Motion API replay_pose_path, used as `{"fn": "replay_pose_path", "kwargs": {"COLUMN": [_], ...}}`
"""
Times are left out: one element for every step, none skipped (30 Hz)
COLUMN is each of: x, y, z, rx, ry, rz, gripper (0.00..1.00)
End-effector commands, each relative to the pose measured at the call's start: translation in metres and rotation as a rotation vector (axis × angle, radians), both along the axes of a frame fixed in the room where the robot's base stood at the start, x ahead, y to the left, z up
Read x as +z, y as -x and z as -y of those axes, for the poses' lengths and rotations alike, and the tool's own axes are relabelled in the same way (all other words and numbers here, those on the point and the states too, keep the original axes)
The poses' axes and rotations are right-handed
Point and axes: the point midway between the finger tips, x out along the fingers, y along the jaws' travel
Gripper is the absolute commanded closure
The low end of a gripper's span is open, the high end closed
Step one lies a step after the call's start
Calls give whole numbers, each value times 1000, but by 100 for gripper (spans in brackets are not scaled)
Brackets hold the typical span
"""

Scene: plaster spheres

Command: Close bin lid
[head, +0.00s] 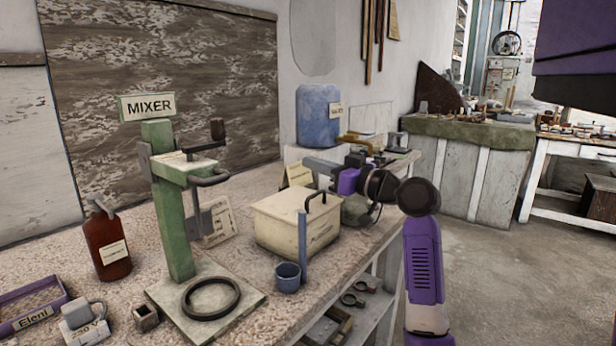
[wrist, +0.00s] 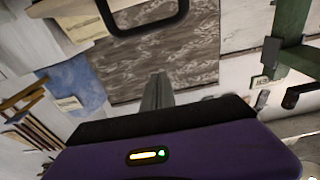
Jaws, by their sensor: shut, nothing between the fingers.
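The bin (head: 288,238) is a cream box with a label on its front, standing on the speckled bench. Its cream lid (head: 285,205) lies flat on top and looks shut, with no clear gap showing. A black handle (head: 309,205) stands up from the lid. In the wrist view, the black handle (wrist: 150,28) shows at the top. My gripper (head: 311,165) is behind the bin, above lid height, with its fingers pointing left. In the wrist view, the grey fingers (wrist: 158,78) are together and empty. I cannot tell whether they touch anything.
A blue cup (head: 288,277) stands in front of the bin, with a blue upright bar beside it. The green mixer (head: 180,210) stands to the left. A blue canister (head: 318,115) is behind. A small sign (head: 299,174) stands between bin and wall.

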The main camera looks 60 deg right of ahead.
Motion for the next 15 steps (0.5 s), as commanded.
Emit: {"fn": "replay_pose_path", "kwargs": {"x": [-16, -18, -21, -23, -26, -29, -32, -34, -37, -39, -41, -45, -46, -49, -51], "y": [3, 5, 7, 9, 10, 13, 14, 16, 17, 19, 20, 22, 23, 24, 26], "z": [-1, -2, -2, -2, -3, -4, -4, -4, -5, -5, -5, -6, -6, -6, -7], "rx": [-1, 0, 0, -1, 1, 0, 0, 1, 0, 1, 1, 0, 1, 1, 1], "ry": [7, 10, 16, 20, 24, 30, 34, 37, 43, 47, 50, 55, 59, 61, 66], "rz": [28, 45, 68, 85, 101, 125, 140, 158, 179, 196, 212, 233, 248, 264, 283], "gripper": [100, 100, 100, 100, 100, 100, 100, 100, 100, 100, 100, 100, 100, 100, 100]}}
